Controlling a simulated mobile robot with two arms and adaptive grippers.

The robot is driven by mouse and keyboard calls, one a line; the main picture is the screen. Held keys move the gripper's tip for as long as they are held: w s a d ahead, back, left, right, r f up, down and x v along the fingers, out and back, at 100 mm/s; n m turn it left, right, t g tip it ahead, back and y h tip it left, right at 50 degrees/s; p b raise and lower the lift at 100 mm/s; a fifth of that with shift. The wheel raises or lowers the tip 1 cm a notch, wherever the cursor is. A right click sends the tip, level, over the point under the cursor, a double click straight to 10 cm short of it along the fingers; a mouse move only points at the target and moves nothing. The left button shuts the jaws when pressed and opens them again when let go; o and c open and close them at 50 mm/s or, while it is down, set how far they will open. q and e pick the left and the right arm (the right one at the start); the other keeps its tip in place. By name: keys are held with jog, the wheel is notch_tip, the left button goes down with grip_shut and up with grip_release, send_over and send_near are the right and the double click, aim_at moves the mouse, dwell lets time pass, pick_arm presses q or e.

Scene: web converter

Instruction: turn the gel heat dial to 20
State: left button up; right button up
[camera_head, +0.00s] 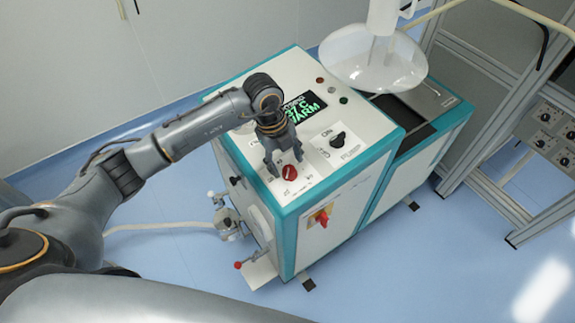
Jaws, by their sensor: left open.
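The converter machine (372,170) is a white cabinet with teal edges. Its sloped top panel carries a red round knob (289,173) and a black dial (338,140) to its right. The lettering around both is too small to read, so I cannot tell which is labelled gel heat. A dark display (303,107) shows green text, partly hidden by my left gripper. My left gripper (286,165) points down with open fingers just above and behind the red knob. I cannot tell whether they touch it. My right gripper is not in view.
A large clear bowl (372,60) hangs over the machine's rear right part. A red-and-yellow switch (322,216) is on the front face. A red-handled valve (238,265) and a hose are at the left. A grey rack (490,110) stands at right; the blue floor in front is clear.

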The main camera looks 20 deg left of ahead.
pick_arm(q)
notch_tip(320, 180, up, 9)
jog(key=a, duration=0.2)
jog(key=shift+s, duration=0.3)
jog(key=shift+d, duration=0.1)
